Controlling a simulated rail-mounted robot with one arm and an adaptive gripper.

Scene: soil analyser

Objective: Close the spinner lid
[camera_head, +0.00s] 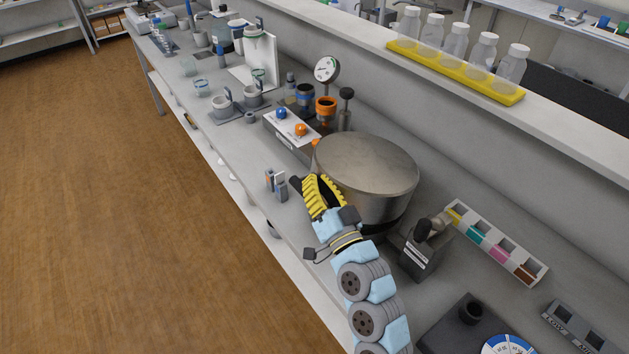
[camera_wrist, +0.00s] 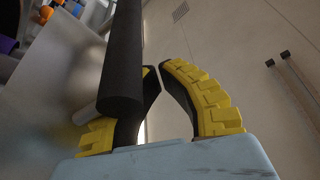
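The spinner is a wide metal drum (camera_head: 385,207) on the bench. Its round, flat metal lid (camera_head: 366,162) lies over the top and looks nearly level. I cannot tell whether it is fully seated. My gripper (camera_head: 312,186) is at the drum's left side, below the lid's rim. A dark bar (camera_head: 296,186) shows just past the fingertips. In the wrist view, a thick black bar (camera_wrist: 122,60) crosses in front of the left finger. My yellow fingers (camera_wrist: 160,68) nearly meet at the tips, and the bar does not appear held between them. A grey metal surface (camera_wrist: 50,90) fills the left.
A control box with blue and orange knobs (camera_head: 291,127) and a gauge (camera_head: 327,69) stand behind the drum. Small blue-topped items (camera_head: 276,184) are left of my gripper. A black-handled device (camera_head: 425,248) and a coloured tray (camera_head: 497,243) are to the right.

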